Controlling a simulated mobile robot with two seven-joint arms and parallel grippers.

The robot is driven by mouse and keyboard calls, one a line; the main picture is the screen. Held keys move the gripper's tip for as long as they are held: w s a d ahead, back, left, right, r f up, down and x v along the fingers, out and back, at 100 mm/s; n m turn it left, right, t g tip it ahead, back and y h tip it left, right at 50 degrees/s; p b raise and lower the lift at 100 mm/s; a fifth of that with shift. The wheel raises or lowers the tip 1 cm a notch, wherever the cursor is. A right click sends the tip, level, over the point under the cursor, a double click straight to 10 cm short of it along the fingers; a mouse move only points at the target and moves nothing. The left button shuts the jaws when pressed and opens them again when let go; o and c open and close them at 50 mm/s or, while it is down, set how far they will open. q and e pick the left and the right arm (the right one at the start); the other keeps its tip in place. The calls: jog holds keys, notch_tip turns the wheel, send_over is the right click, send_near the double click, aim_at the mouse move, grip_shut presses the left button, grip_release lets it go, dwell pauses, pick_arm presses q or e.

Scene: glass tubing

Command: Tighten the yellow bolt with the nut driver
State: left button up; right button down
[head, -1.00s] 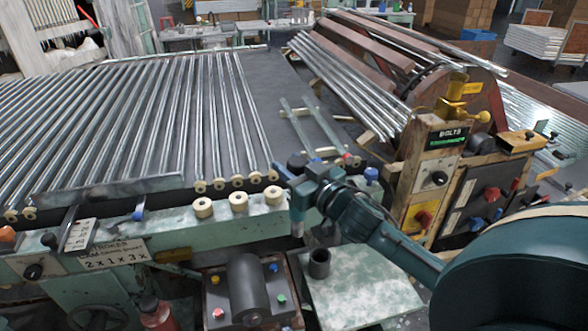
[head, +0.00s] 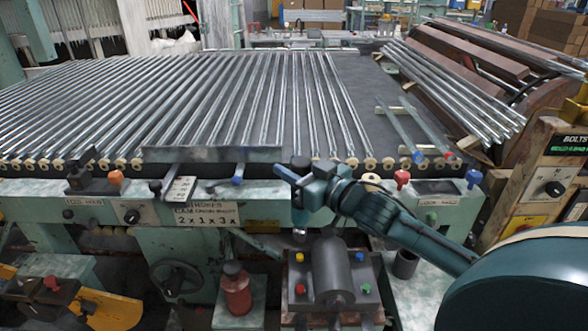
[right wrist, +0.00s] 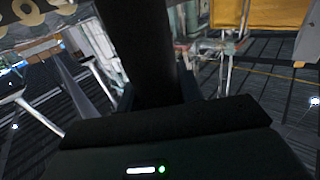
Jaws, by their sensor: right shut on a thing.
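The yellow bolt (head: 299,257) is small and sits at the back left of a dark panel (head: 331,296) with a large grey cylinder in its middle. My right gripper (head: 301,188) is shut on an upright tool with a black top, which I take to be the nut driver (head: 300,163). Its lower end hangs above the yellow bolt in the head view, with a gap showing. In the right wrist view the held dark shaft (right wrist: 138,50) runs up between the jaws; its tip is hidden. My left gripper is not in view.
A blue bolt (head: 359,257), a red bolt (head: 302,284) and a green bolt (head: 365,289) share the panel. A dark cup (head: 405,264) stands to the right. A red bottle (head: 236,290) stands left of the panel. The machine front (head: 270,210) rises behind.

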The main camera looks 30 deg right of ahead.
pick_arm(q)
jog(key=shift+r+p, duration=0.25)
jog(key=shift+p, duration=0.1)
pick_arm(e)
jog(key=shift+r, duration=0.3)
jog(key=shift+f+b, duration=0.45)
jog(key=shift+f, duration=0.5)
jog(key=shift+f+b, duration=1)
jog(key=shift+f, duration=1.15)
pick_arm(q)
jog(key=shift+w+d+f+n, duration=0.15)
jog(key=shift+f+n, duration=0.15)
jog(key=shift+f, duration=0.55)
pick_arm(e)
jog(key=shift+f, duration=0.15)
pick_arm(q)
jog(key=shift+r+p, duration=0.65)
jog(key=shift+p, duration=0.05)
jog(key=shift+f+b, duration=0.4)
pick_arm(e)
jog(key=shift+f, duration=0.95)
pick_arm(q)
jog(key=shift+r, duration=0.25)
pick_arm(e)
jog(key=shift+f, duration=0.1)
jog(key=shift+s+f, duration=0.1)
jog(key=shift+f, duration=0.2)
